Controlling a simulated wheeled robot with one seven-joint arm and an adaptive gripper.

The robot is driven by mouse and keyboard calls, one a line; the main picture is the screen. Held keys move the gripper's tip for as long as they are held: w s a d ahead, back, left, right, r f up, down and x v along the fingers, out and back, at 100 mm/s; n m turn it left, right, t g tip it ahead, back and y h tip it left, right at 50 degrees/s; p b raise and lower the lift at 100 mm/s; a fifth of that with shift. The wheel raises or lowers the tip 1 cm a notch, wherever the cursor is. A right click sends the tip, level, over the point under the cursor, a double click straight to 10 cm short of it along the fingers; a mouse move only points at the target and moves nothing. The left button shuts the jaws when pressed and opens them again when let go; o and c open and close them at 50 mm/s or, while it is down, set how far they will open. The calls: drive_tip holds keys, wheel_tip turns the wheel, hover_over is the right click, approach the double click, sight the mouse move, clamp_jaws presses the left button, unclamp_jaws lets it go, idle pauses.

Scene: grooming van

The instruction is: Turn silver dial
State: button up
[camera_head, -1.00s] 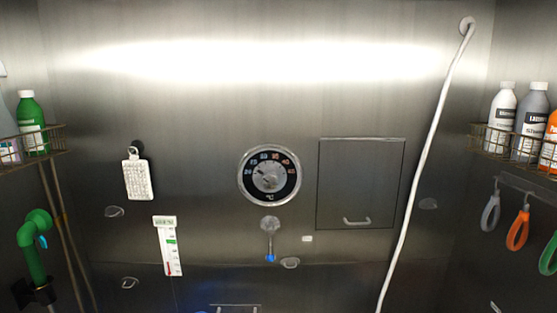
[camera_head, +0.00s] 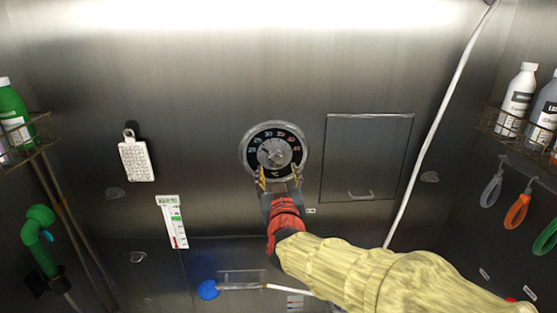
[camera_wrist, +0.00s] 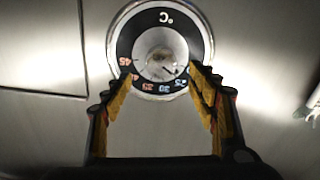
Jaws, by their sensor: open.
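The silver dial (camera_head: 274,153) sits on the steel wall, a round silver knob inside a black ring with temperature numbers and a °C mark. In the wrist view the dial (camera_wrist: 160,52) shows upside down, its pointer toward the lower right. My gripper (camera_head: 279,178) is at the lower edge of the dial in the head view. In the wrist view my gripper (camera_wrist: 160,78) is open, its two yellow-lined fingers apart and reaching over the numbered ring, one on each side of the knob. Nothing is between the fingers but the dial behind. I cannot tell whether the fingertips touch it.
A closed panel door (camera_head: 365,155) with a handle is right of the dial. A white cable (camera_head: 440,125) runs down the wall. A white grater-like block (camera_head: 137,160) and a thermometer strip (camera_head: 173,222) hang at left. Bottle racks and hanging loops are at the sides.

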sight(276, 162)
drive_tip(key=shift+w+a, duration=0.15)
drive_tip(key=shift+w, duration=3.75)
drive_tip(key=c, duration=0.3)
drive_tip(key=shift+f, duration=0.1)
drive_tip(key=c, duration=0.9)
